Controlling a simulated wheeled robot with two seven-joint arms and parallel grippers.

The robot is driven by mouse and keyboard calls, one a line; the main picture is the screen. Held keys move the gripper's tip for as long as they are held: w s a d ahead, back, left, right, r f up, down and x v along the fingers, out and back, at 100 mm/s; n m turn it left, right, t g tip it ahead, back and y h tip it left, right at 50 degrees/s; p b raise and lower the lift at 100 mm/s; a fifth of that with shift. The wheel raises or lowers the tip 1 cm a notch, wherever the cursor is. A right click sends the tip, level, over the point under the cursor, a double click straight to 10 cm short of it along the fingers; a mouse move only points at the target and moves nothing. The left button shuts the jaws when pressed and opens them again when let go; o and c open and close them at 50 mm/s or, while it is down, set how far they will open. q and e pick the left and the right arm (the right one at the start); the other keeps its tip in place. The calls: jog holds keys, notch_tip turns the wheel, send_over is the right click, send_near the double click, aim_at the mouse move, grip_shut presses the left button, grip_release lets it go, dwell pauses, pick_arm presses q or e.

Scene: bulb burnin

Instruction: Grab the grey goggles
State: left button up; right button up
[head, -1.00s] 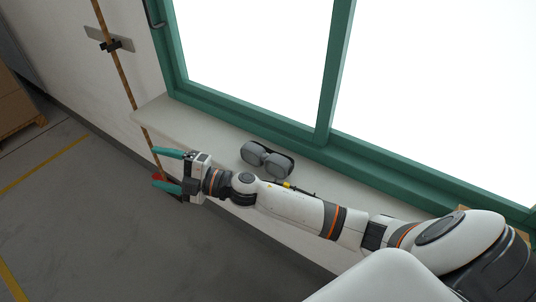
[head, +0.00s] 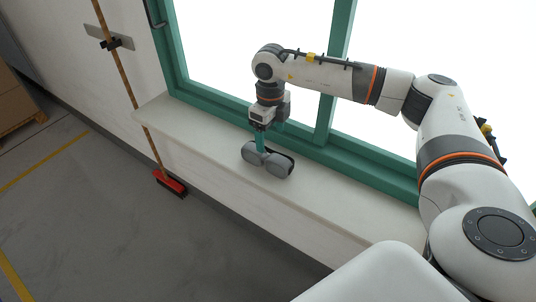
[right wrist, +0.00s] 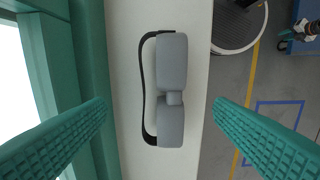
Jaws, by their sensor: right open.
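The grey goggles (head: 268,160) lie on the pale window sill, with a dark strap on the window side. In the right wrist view the goggles (right wrist: 172,90) lie centred between my two teal fingers. My right gripper (head: 261,146) points down over the goggles in the head view, its fingertips overlapping them there. It is open, with a finger on each side of the goggles in the right wrist view (right wrist: 162,118), and neither finger appears to touch them.
The green window frame (head: 325,100) runs close behind the sill (head: 350,190). The sill is bare on both sides of the goggles. A red broom (head: 170,184) leans on the wall at left. Cardboard boxes (head: 14,98) stand at far left.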

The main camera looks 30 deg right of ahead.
aim_at(268, 150)
notch_tip(268, 150, down, 3)
jog(key=shift+f+p, duration=0.2)
jog(key=shift+p, duration=0.2)
jog(key=shift+a+f+p, duration=0.1)
jog(key=shift+f+p, duration=0.35)
jog(key=shift+f, duration=0.1)
jog(key=f, duration=0.1)
jog(key=f+p, duration=0.1)
jog(key=f, duration=0.1)
jog(key=shift+w+f+p, duration=0.25)
jog(key=shift+f+p, duration=0.05)
jog(key=shift+f, duration=0.4)
jog(key=shift+c, duration=0.6)
jog(key=c, duration=0.9)
jog(key=shift+c, duration=0.2)
